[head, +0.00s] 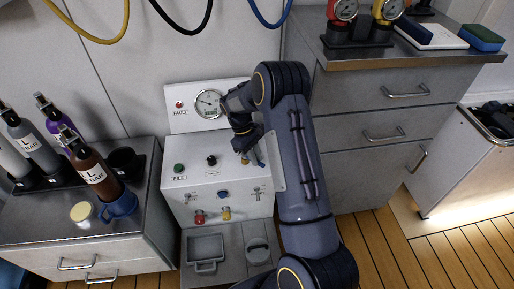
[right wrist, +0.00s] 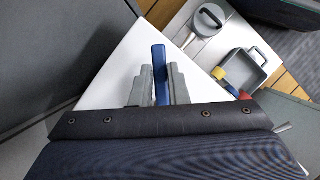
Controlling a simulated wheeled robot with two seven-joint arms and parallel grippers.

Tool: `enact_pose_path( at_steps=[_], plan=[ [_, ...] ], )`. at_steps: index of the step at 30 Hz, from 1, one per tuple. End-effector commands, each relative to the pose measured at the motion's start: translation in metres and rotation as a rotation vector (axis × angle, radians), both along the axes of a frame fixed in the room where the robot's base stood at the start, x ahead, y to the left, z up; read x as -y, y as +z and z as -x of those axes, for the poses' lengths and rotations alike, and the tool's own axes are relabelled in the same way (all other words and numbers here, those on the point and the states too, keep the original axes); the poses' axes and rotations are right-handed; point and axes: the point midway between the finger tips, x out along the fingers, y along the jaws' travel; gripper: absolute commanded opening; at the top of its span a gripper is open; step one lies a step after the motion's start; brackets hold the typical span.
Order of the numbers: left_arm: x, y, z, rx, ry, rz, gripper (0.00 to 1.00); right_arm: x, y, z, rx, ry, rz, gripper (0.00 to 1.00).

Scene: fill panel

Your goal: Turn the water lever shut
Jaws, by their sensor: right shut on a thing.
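The white fill panel (head: 205,193) stands in the middle of the head view, with a gauge (head: 209,104) on its back plate. My right gripper (head: 252,152) is at the panel's top right. A blue lever (head: 259,163) shows just beyond its fingers. In the right wrist view the blue lever (right wrist: 160,70) stands between the two grey fingers of my right gripper (right wrist: 160,88), which is shut on it. The white panel top (right wrist: 125,75) lies beneath. The lever's base is hidden by the fingers and wrist. My left gripper is not in view.
A green button (head: 179,168) and a black knob (head: 211,160) sit left of my gripper. Red (head: 199,217) and yellow (head: 226,213) fittings stick out of the panel front. Several bottles stand on the left counter (head: 40,225). A drawer cabinet (head: 360,125) stands close on the right.

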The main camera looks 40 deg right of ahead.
Motion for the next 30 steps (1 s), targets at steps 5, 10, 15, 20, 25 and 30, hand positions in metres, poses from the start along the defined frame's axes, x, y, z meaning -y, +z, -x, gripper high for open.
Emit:
enact_pose_path(
  at_steps=[5,10,15,20,25,30],
  plan=[
    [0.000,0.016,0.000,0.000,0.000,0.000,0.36,-0.008,0.003,0.002,-0.001,-0.169,-0.001,0.00],
    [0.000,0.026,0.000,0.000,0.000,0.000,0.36,-0.015,0.002,0.002,-0.001,-0.331,-0.001,0.00],
    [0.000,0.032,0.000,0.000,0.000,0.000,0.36,-0.022,0.002,0.001,0.000,-0.482,0.000,0.00],
    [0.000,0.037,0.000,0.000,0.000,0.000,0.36,-0.028,0.001,-0.001,0.000,-0.602,-0.001,0.00],
    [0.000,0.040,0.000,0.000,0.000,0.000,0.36,-0.032,0.001,-0.003,0.001,-0.700,-0.001,0.00],
    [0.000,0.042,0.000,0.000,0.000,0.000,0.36,-0.034,0.001,-0.004,0.002,-0.763,-0.001,0.00]
  ],
)
